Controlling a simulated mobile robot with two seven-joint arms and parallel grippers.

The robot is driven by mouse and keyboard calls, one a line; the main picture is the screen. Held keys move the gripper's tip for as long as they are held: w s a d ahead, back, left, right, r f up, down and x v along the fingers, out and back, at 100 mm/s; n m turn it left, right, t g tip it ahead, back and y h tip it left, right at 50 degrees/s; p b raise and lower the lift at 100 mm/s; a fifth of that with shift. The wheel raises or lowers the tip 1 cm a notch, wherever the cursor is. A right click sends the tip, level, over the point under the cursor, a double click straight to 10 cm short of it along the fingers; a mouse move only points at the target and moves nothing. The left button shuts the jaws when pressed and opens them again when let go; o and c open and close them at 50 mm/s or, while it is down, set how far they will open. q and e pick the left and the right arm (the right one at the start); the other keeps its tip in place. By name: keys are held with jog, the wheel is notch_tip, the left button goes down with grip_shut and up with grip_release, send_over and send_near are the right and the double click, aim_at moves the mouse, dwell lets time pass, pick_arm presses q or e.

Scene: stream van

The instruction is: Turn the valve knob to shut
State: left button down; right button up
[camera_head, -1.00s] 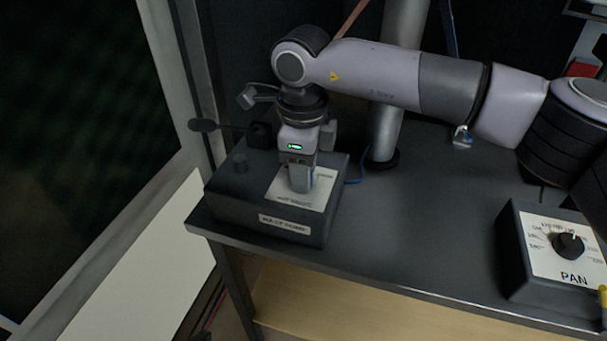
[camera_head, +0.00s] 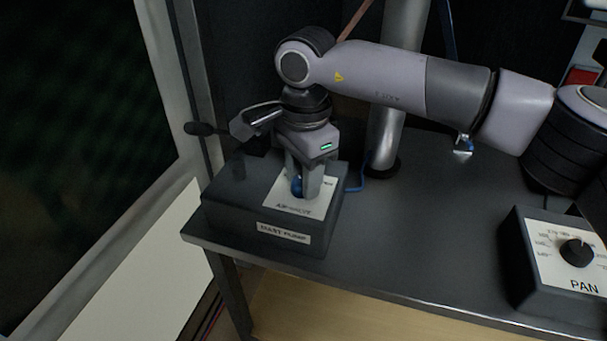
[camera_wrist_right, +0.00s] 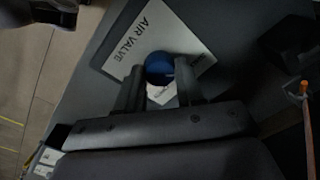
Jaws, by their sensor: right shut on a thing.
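The valve knob is blue and sits on a white plate on top of the mast pump box (camera_head: 225,215). In the head view a small part of the knob (camera_head: 297,186) shows between the fingers. In the right wrist view the knob (camera_wrist_right: 159,67) lies between the fingertips, on the plate (camera_wrist_right: 185,45) lettered "AIR VALVE". My right gripper (camera_head: 305,188) points down over the box and is shut on the knob; it also shows in the right wrist view (camera_wrist_right: 160,80). The knob's pointer or mark is not clear. My left gripper is not in view.
The box stands at the left end of a dark bench (camera_head: 420,225). A box lettered "PAN" with a black knob (camera_head: 577,252) stands at the right. A grey pole (camera_head: 385,140) rises behind. The bench between the boxes is clear.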

jog(key=shift+n, duration=0.4)
jog(key=o, duration=1)
jog(key=shift+o, duration=0.2)
jog(key=shift+s+r, duration=0.1)
jog(key=shift+r, duration=3.55)
